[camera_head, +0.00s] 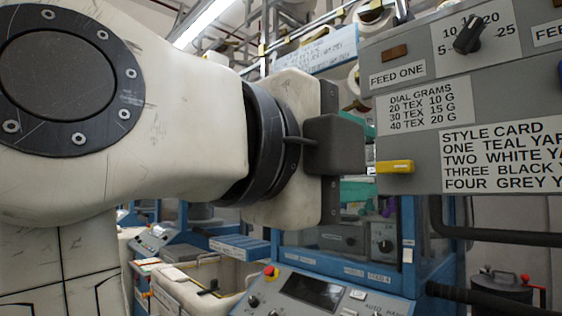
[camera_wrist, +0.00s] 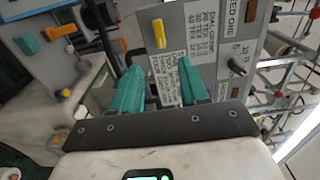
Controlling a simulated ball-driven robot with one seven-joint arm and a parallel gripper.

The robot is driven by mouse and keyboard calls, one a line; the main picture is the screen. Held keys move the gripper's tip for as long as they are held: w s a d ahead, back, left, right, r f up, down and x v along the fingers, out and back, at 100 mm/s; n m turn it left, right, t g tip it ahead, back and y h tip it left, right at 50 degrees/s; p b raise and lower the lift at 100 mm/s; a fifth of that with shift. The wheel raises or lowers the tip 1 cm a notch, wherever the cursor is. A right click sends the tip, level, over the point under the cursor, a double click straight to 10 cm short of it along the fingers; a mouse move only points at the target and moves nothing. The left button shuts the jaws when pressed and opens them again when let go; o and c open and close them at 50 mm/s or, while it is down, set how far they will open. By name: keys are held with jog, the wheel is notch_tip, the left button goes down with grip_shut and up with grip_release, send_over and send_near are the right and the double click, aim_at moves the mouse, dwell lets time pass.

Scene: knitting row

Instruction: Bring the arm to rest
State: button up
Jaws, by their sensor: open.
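My gripper (camera_wrist: 160,66) shows in the wrist view with its two teal fingers apart and nothing between them. The fingers point toward a grey panel (camera_wrist: 220,25) with a yellow lever (camera_wrist: 159,33). Any gap between fingertips and panel is hard to judge. In the head view my white arm fills the left and reaches to the grey panel (camera_head: 400,60), with the yellow lever (camera_head: 395,167) beside my wrist. My wrist hides most of the gripper there.
The panel carries a black dial (camera_head: 468,33) and a style card (camera_head: 500,155). Below stands a blue-framed machine with a control box (camera_head: 310,290) and a red button. A pale bin (camera_head: 190,290) stands to its left. Dark pipes (camera_head: 490,237) run at right.

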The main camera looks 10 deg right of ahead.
dwell(0.3)
jog(key=w+d+f+n+y+p, duration=0.25)
jog(key=w+f+n, duration=0.25)
jog(key=f, duration=0.5)
jog(key=w+d+f+n+y+p, duration=0.1)
jog(key=w+d+f+n+y, duration=0.15)
jog(key=w+f+n, duration=0.5)
jog(key=s+d+f+n+g+y+p, duration=0.1)
jog(key=s+d+f+n, duration=0.2)
jog(key=f, duration=0.7)
jog(key=s+d+f+n+g+y+p, duration=0.1)
jog(key=d+f+n, duration=0.25)
jog(key=f, duration=0.65)
jog(key=s+d+f+n+g+y+p, duration=0.2)
jog(key=s+d+f+n+g+y, duration=0.15)
jog(key=s+f, duration=0.65)
jog(key=s+d+f+n+g+y+p, duration=0.2)
jog(key=s+d+f+n, duration=0.15)
jog(key=s+f, duration=0.65)
jog(key=s+a+f+n+g+y, duration=0.2)
jog(key=s+f, duration=0.2)
jog(key=s, duration=0.6)
jog(key=shift+n+p, duration=0.3)
jog(key=shift+p, duration=0.05)
